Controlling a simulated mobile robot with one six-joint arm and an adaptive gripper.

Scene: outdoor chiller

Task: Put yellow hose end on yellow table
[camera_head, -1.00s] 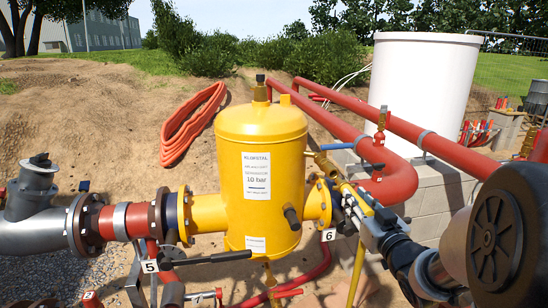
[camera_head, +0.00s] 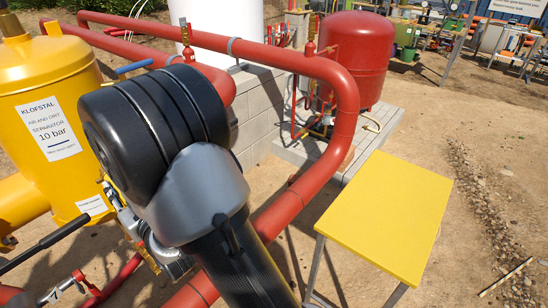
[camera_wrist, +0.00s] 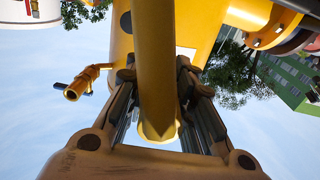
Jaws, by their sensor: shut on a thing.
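The yellow hose end (camera_wrist: 155,75) is a thick yellow tube in the wrist view, running down between the fingers, with its rounded end near the palm. My gripper (camera_wrist: 156,92) is shut on it. In the head view my own dark arm hides most of the gripper and hose, beside the yellow separator tank. The yellow table (camera_head: 390,215) is a flat, bare rectangular top on thin legs at the lower right of the head view. The gripper is well to the left of the table, with red pipe between them.
The yellow separator tank (camera_head: 50,120) stands at the left. Large red pipes (camera_head: 345,110) bend down between tank and table. A red vessel (camera_head: 352,60) stands on grey slabs behind the table. Sandy ground (camera_head: 475,220) right of the table is mostly clear.

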